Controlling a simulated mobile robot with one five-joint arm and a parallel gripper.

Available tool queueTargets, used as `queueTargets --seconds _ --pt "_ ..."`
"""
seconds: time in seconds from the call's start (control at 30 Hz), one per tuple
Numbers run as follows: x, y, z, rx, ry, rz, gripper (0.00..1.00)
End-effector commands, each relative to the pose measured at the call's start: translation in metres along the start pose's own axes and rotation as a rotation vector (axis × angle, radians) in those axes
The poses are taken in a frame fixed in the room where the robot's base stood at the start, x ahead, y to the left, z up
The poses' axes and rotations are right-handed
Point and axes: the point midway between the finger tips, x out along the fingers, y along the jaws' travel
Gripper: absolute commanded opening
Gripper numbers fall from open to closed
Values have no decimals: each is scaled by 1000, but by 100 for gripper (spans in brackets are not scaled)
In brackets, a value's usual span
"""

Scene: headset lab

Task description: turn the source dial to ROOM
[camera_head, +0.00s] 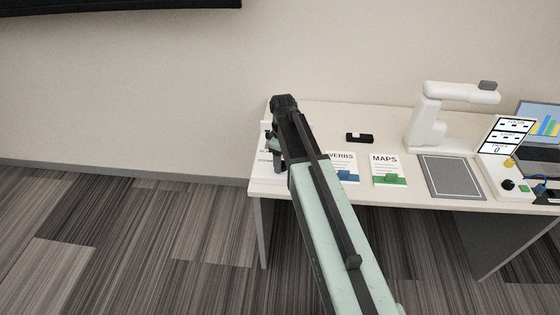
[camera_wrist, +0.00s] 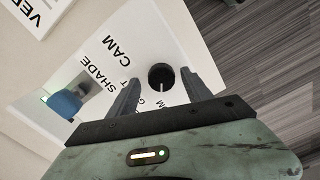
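The source dial (camera_wrist: 161,76) is a round black knob on a white panel (camera_wrist: 152,28) in the wrist view. Its white pointer line points down the picture, toward my gripper's palm. The label CAM is above left of it; other letters near the fingers are partly hidden, and I cannot read ROOM. My gripper (camera_wrist: 160,72) is open, its two fingers apart on either side of the dial in the picture. I cannot tell whether they touch it. In the head view my gripper (camera_head: 276,160) is over the table's left end and hides most of the panel.
A blue knob (camera_wrist: 64,103) is beside the SHADE label. On the table (camera_head: 305,112) are the VERBS card (camera_head: 344,162), MAPS card (camera_head: 386,165), a black object (camera_head: 359,138), a white arm-like device (camera_head: 428,128), a grey mat (camera_head: 451,176) and a laptop (camera_head: 540,155).

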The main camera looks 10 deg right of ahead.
Motion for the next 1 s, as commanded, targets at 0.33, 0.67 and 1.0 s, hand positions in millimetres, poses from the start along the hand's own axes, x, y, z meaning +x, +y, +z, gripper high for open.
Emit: queueTargets --seconds 0.33,0.67,1.0 --pt "-18 0 0 0 1 -2 58" --pt "-75 1 -1 0 0 0 58" --pt "-78 2 -1 1 0 0 58"
